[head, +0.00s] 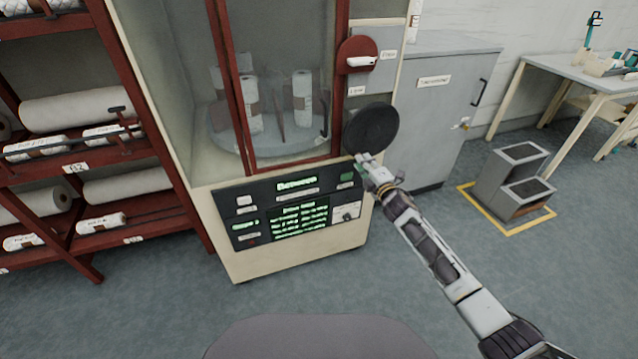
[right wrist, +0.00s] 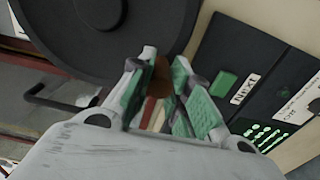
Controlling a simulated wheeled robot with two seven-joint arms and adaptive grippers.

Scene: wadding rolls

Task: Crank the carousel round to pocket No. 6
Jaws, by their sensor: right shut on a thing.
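The carousel (head: 230,150) is a round grey platform behind glass in a cream cabinet with red frames, with white rolls standing on it. The crank is a black disc (head: 371,128) on the cabinet's right side; it fills the upper left of the right wrist view (right wrist: 100,35). My right gripper (head: 366,159) is at the disc's lower edge. In the right wrist view its green-padded fingers (right wrist: 160,66) are shut on a brown crank handle (right wrist: 157,88), mostly hidden between them. My left gripper is out of view.
A control panel (head: 262,222) lies just left of my right gripper, with a green button (right wrist: 226,84) beside a "Next" label. A grey cabinet (head: 440,110) stands to the right, then a grey step stool (head: 510,180). A red rack (head: 170,170) with rolls stands left. The front floor is clear.

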